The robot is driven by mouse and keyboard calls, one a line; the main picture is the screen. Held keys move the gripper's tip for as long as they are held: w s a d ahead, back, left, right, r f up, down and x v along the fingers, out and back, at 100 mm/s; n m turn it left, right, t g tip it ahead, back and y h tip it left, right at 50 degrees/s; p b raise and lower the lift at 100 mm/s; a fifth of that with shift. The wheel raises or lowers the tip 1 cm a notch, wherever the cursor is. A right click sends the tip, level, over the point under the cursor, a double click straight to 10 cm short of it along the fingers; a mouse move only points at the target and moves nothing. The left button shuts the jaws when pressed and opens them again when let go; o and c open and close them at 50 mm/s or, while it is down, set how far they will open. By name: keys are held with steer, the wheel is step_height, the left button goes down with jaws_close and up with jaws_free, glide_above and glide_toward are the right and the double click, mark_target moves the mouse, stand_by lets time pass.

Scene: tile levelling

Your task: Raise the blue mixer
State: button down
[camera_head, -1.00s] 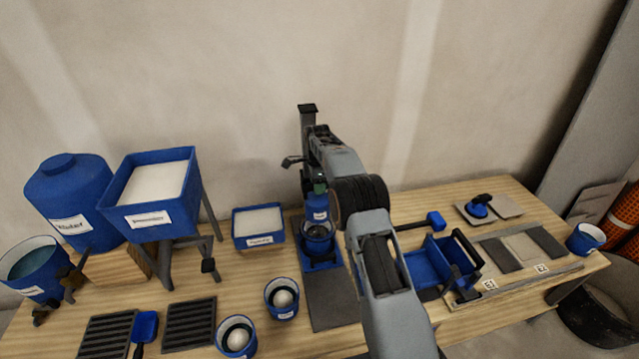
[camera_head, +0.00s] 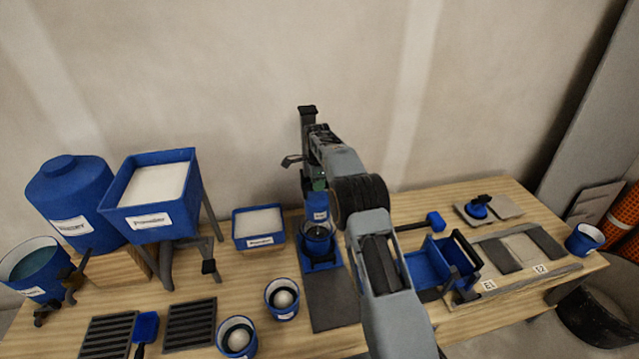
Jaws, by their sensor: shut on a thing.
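The blue mixer (camera_head: 317,205) stands upright on a dark post (camera_head: 308,122) with a blue foot (camera_head: 322,257), near the back middle of the table. Its blue body hangs over a small round vessel (camera_head: 318,238) on the foot; I cannot tell whether its lower end is inside. My arm reaches over it from the front right. My gripper (camera_head: 298,162) is beside the post at the mixer's upper part, shut on what looks like the mixer's dark side handle (camera_head: 289,161). The fingertips are small and mostly hidden by my arm.
A blue tray of white powder (camera_head: 257,243) stands left of the mixer, and a blue hopper (camera_head: 150,215) on legs further left. Two blue cups (camera_head: 282,311) (camera_head: 237,338) stand in front. A blue bin (camera_head: 428,265) lies right of my arm. The dark mat (camera_head: 332,300) before the mixer is bare.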

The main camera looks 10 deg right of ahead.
step_height(320, 180, up, 12)
steer(key=p, duration=0.5)
steer(key=shift+p, duration=0.4)
steer(key=shift+w+r, duration=0.1)
steer(key=shift+r, duration=0.05)
steer(key=c, duration=1.2)
jaws_free()
steer(key=shift+o, duration=1.2)
step_height(320, 180, up, 7)
steer(key=shift+r, duration=0.15)
